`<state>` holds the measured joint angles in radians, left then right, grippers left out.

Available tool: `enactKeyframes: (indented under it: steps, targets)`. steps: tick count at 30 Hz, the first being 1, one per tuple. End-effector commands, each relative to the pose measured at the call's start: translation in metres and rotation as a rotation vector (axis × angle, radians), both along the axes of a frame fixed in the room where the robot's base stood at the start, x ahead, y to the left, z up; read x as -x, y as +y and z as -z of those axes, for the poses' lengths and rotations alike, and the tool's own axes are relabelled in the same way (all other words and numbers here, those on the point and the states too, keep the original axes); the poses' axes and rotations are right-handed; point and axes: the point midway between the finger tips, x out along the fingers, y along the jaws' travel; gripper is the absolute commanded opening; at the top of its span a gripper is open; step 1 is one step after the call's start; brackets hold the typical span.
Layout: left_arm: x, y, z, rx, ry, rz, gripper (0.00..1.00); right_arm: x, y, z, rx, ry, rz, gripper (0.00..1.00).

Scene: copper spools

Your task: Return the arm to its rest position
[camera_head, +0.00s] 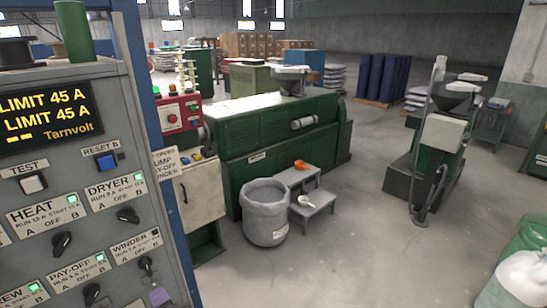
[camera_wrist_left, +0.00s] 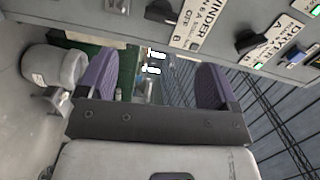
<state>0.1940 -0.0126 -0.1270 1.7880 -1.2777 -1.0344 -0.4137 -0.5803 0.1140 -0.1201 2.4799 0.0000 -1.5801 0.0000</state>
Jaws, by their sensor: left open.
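My left gripper (camera_wrist_left: 153,75) is open and empty in the left wrist view, its two purple fingers wide apart. It is close to the grey control panel (camera_wrist_left: 245,58), whose winder knob (camera_wrist_left: 160,12) and dryer knob (camera_wrist_left: 251,42) show at the top of that view. The rest of the left arm is hidden there. My right gripper is in neither view.
A grey bin (camera_head: 265,212) and a small step stool (camera_head: 312,205) stand on the floor. A green machine (camera_head: 270,135) stands behind them, and a hopper machine (camera_head: 430,150) at right. Open floor (camera_head: 370,240) lies between. The panel fills the left side.

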Motion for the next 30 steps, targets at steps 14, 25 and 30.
enactKeyframes:
  steps: [14,25,30]
  targets:
    - [0.053,-0.051,0.015,1.112,-0.121,-0.004,0.85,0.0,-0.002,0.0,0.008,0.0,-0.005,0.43]
    - [0.214,-0.097,0.074,1.45,0.233,0.064,0.85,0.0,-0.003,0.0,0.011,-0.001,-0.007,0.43]
    - [0.268,-0.092,0.11,1.433,0.347,-0.031,0.85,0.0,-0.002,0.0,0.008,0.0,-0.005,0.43]
